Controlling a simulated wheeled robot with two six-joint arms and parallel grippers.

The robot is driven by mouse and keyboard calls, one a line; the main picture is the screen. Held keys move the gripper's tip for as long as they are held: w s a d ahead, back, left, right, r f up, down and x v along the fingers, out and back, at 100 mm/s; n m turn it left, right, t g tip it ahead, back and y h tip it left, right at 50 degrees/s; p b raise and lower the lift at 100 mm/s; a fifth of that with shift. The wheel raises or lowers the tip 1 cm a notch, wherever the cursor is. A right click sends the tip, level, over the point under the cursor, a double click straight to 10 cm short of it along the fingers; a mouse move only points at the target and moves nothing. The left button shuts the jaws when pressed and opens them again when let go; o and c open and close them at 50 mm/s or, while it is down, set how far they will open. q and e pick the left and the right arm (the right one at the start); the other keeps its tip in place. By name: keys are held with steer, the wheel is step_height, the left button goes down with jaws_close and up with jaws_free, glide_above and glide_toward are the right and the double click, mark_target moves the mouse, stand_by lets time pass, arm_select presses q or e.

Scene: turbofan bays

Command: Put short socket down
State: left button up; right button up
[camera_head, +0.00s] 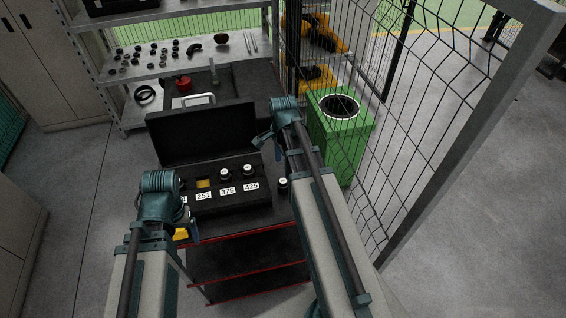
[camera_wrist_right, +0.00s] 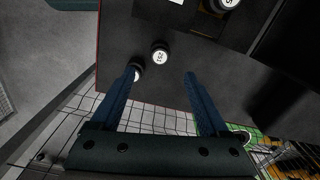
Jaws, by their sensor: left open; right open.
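A short socket (camera_wrist_right: 160,52) with a white marked top stands upright on the dark cart top in the right wrist view. Its mark looks like 251. A second socket (camera_wrist_right: 138,74) is partly hidden behind the left finger there. In the head view one socket (camera_head: 283,183) stands on the cart, right of the case. My right gripper (camera_wrist_right: 161,73) is open, with nothing held between its fingers and the marked socket just beyond the tips. It also shows in the head view (camera_head: 262,140). My left gripper (camera_head: 191,228) is open at the cart's front left.
The open black case (camera_head: 235,203) holds sockets above labels 375 and 425; the yellow slot above 251 is empty. A green bin (camera_head: 345,135) and mesh fence (camera_head: 440,110) stand at right. A shelf (camera_head: 150,70) with parts is behind.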

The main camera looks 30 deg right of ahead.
steer(key=shift+r, duration=0.5)
